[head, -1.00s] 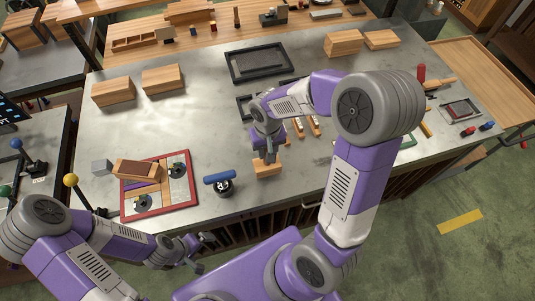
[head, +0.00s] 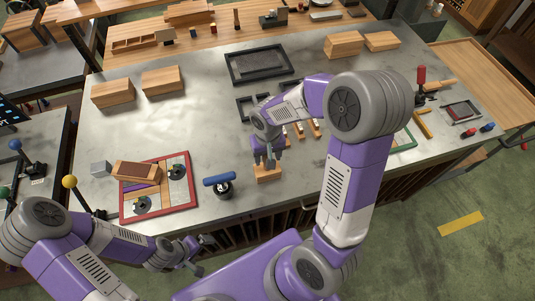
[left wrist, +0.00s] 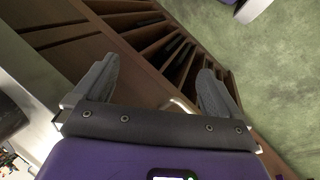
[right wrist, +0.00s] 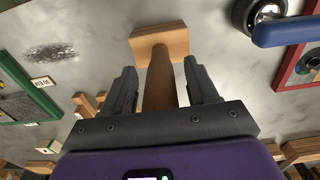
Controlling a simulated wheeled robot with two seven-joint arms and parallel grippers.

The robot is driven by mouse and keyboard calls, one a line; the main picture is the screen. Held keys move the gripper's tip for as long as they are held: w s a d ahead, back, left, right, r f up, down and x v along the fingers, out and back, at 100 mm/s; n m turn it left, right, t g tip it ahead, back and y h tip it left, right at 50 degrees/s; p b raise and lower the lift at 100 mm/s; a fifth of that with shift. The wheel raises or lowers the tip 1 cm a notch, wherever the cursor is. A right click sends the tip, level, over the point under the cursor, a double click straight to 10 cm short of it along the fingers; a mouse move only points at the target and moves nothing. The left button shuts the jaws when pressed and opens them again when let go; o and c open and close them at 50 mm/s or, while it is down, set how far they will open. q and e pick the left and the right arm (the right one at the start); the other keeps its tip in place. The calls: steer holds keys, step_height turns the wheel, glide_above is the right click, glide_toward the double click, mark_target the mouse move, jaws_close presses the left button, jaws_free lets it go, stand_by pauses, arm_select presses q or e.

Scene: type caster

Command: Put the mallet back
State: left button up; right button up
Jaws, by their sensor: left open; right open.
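The wooden mallet (right wrist: 158,75) stands on its head on the worktop, handle up, near the front edge. In the head view its block-shaped head (head: 267,173) shows below my right gripper (head: 266,160). In the right wrist view the open fingers of my right gripper (right wrist: 160,90) stand on both sides of the handle, with gaps visible. The handle's upper end is hidden by the gripper body. My left gripper (head: 199,247) is open and empty in front of the bench; the left wrist view shows bare space between its fingers (left wrist: 155,90).
Left of the mallet are a blue-handled roller-like item (head: 219,181) and a red-framed board (head: 187,202) with parts on it. Behind are wooden-handled tools (head: 300,130) and a dark tray (head: 258,78). A green-framed board (head: 405,140) lies right. The worktop's left middle is clear.

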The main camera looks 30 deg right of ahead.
steer(key=shift+r, duration=0.15)
steer(key=shift+r, duration=0.35)
step_height(320, 180, up, 11)
steer(key=shift+s+r+p, duration=0.1)
steer(key=shift+r+p, duration=0.05)
steer(key=shift+p, duration=0.6)
